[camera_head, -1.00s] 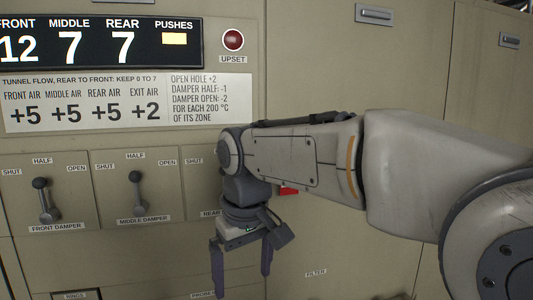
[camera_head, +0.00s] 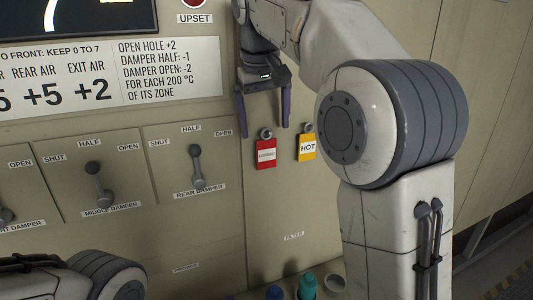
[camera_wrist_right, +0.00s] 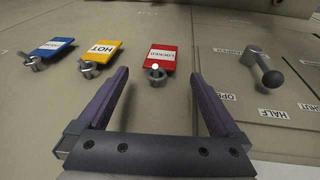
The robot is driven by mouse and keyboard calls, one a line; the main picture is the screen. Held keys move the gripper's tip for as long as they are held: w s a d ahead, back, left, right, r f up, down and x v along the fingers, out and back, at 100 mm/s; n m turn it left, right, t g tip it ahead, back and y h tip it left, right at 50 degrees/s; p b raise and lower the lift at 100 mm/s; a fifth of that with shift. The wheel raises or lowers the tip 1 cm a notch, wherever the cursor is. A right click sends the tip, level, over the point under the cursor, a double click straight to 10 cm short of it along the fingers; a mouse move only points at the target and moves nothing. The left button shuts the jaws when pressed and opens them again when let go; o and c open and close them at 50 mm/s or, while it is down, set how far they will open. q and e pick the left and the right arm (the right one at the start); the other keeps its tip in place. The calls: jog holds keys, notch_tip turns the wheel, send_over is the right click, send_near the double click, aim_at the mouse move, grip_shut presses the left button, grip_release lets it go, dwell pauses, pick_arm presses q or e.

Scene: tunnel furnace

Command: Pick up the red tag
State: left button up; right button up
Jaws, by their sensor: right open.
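The red tag (camera_head: 265,156) hangs from a round peg on the beige panel, right of the rear damper, with a white label. In the right wrist view the red tag (camera_wrist_right: 162,56) reads LOCKED upside down, and its peg lies between the fingertips in the picture. My right gripper (camera_head: 264,128) is open and empty, fingers pointing down, just above the tag in the head view. The wrist view also shows its two purple fingers (camera_wrist_right: 159,75) spread apart. Whether they touch the peg cannot be told. My left gripper is out of view.
A yellow HOT tag (camera_head: 307,148) hangs just right of the red one. A blue tag (camera_wrist_right: 54,46) hangs beyond it. The rear damper lever (camera_head: 196,165) juts out on the left. Teal and blue bottles (camera_head: 307,286) stand below.

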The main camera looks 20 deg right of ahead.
aim_at(266, 141)
jog(key=x, duration=0.5)
jog(key=shift+w+p, duration=0.1)
jog(key=shift+p, duration=0.2)
jog(key=c, duration=1.4)
